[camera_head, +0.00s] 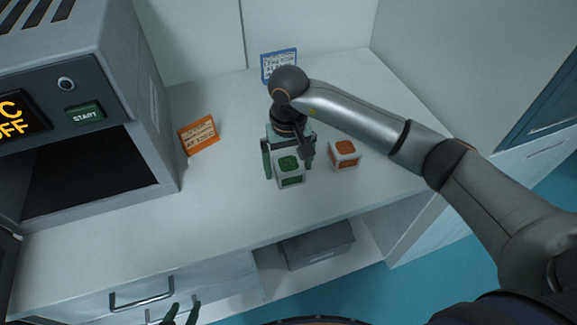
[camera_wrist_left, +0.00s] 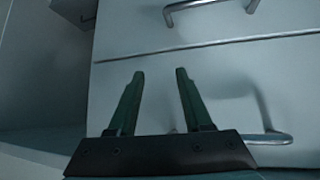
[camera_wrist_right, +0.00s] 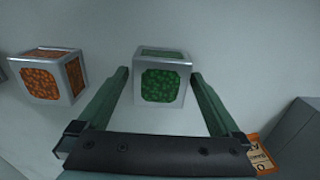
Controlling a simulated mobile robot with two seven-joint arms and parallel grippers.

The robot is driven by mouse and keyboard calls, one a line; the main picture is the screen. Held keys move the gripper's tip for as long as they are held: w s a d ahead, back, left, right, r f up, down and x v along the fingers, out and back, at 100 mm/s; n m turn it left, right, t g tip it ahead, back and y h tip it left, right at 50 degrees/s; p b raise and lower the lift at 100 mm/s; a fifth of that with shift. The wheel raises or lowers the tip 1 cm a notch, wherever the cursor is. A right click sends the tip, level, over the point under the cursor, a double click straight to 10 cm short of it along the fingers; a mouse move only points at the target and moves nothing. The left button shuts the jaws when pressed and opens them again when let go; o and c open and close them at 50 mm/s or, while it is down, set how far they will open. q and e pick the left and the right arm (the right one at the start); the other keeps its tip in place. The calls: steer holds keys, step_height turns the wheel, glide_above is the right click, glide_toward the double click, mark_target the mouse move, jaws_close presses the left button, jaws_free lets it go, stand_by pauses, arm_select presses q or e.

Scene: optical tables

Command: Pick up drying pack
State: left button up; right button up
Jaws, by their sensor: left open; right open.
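Two small cubes that may be drying packs stand on the white bench. One is light grey with green beaded faces, the green pack (camera_head: 290,172); the other has orange beaded faces, the orange pack (camera_head: 345,154), just to its right. My right gripper (camera_head: 290,163) is open, its fingers pointing at the green pack. In the right wrist view the green pack (camera_wrist_right: 162,80) sits ahead between the fingertips (camera_wrist_right: 160,80), and the orange pack (camera_wrist_right: 48,75) lies outside them to the left. My left gripper (camera_wrist_left: 160,75) is open and empty, low before the drawer fronts; its fingertips show at the head view's bottom edge (camera_head: 182,310).
An oven-like machine (camera_head: 60,95) with a START button and an open dark chamber stands at left. An orange card (camera_head: 199,135) and a blue-framed sign (camera_head: 279,65) stand on the bench (camera_head: 220,200). Drawers with metal handles (camera_head: 141,294) and a grey box (camera_head: 318,245) on a shelf are below.

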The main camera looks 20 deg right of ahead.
steer(key=shift+f, duration=0.5)
steer(key=c, duration=1.4)
